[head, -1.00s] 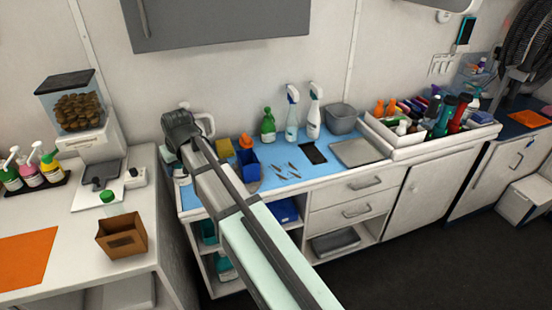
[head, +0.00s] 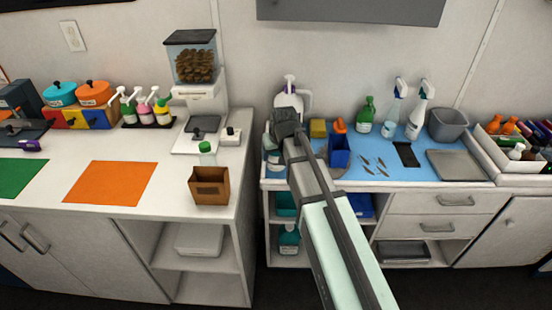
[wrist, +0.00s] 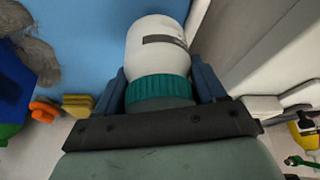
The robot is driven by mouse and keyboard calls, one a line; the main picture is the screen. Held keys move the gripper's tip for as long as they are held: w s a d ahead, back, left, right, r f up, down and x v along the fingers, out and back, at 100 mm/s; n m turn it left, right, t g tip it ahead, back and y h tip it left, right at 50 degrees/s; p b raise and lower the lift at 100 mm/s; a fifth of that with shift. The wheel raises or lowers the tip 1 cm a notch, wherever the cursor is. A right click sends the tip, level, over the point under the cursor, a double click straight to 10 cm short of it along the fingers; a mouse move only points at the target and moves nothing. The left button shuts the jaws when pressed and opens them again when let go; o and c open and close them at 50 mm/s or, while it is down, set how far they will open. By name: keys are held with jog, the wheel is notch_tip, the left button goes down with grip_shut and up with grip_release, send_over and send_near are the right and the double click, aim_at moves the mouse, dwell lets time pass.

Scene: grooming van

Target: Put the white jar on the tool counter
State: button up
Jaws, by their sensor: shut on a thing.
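The white jar (wrist: 157,48) has a grey label strip and a teal ribbed lid. In the wrist view my gripper (wrist: 163,88) is shut on it around the lid, with a blue finger on each side. In the head view my gripper (head: 287,122) is above the left end of the blue-topped tool counter (head: 412,178). A pale, teal-marked object (head: 272,162) shows under the gripper there, partly hidden by my arm; I cannot tell if it is the held jar. I cannot tell whether the jar touches the counter.
A white jug (head: 304,101) stands behind the gripper. Left, across a gap, a white counter carries a brown box (head: 210,187) and orange mat (head: 112,183).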

jog(key=shift+f, duration=1.25)
jog(key=shift+f, duration=0.1)
jog(key=o, duration=1.2)
jog(key=v, duration=1.2)
